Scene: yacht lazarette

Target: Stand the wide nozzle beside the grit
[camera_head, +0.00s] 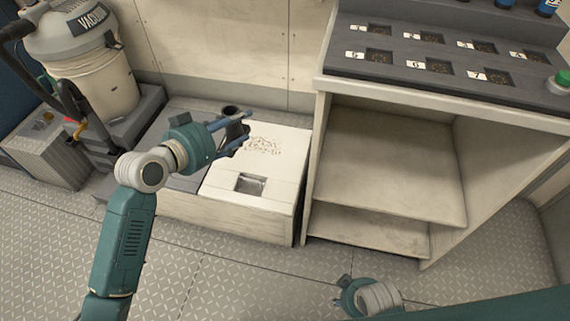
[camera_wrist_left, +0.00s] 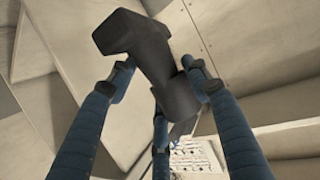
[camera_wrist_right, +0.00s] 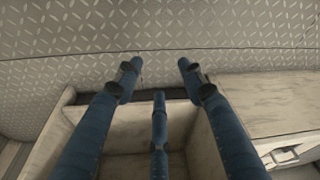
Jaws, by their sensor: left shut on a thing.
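A dark grey nozzle (camera_wrist_left: 148,45) is held between the blue fingers of my left gripper (camera_wrist_left: 165,82) in the left wrist view. In the head view my left gripper (camera_head: 238,130) is shut on the nozzle (camera_head: 231,111), above the pale bench top, and the fingers hide part of the nozzle.
A vacuum (camera_head: 85,45) stands at the left beside a grey box (camera_head: 45,150). The bench top has a square metal recess (camera_head: 250,183) near its front. An open shelf unit (camera_head: 390,165) with a dark numbered panel (camera_head: 430,60) stands at the right. The patterned floor in front is clear.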

